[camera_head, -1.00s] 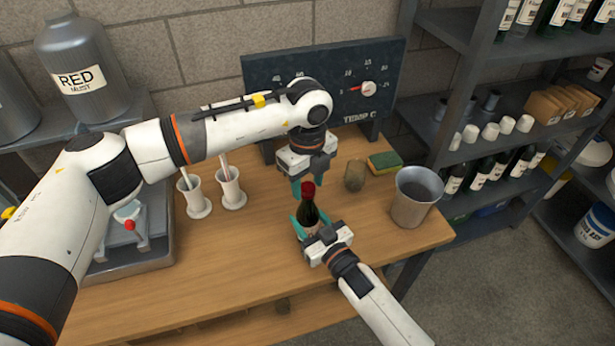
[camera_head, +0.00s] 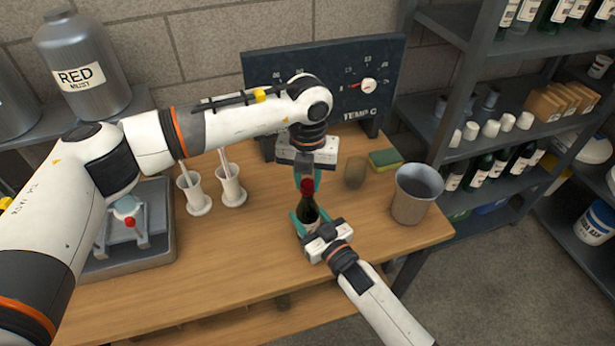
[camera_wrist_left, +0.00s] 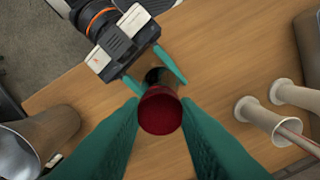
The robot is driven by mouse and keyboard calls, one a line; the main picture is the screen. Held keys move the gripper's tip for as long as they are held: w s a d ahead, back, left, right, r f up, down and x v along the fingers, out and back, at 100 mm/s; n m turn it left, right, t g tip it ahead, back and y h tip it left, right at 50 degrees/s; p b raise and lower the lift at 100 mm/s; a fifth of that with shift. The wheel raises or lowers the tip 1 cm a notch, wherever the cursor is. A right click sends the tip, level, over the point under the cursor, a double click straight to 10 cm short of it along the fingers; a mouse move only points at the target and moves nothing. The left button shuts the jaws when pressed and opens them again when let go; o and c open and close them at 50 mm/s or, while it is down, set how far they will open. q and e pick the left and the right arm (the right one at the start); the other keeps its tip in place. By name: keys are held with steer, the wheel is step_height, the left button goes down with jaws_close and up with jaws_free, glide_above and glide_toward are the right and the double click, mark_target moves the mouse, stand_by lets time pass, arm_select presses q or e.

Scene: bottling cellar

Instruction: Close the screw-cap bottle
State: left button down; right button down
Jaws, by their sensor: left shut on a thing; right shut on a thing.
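The dark green bottle (camera_head: 307,211) stands upright on the wooden table with a red cap (camera_head: 307,187) at its top. In the left wrist view the red cap (camera_wrist_left: 160,111) sits between my teal left fingers, and the dark bottle shows just beyond it. My left gripper (camera_head: 308,181) comes from above and is shut on the cap. My right gripper (camera_head: 306,222) comes from the front and is shut around the bottle's body; it also shows in the left wrist view (camera_wrist_left: 152,76). Whether the cap is fully seated on the neck cannot be told.
A metal bucket (camera_head: 415,194) stands right of the bottle. A cork-coloured cylinder (camera_head: 355,173) and a sponge (camera_head: 385,160) lie behind. A temperature board (camera_head: 345,75) rises at the back. The table front is clear.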

arm_select(q)
steer(key=m, duration=1.5)
steer(key=shift+m, duration=0.4)
steer(key=m, duration=0.5)
steer(key=c, duration=1.1)
jaws_free()
steer(key=shift+r, duration=2.25)
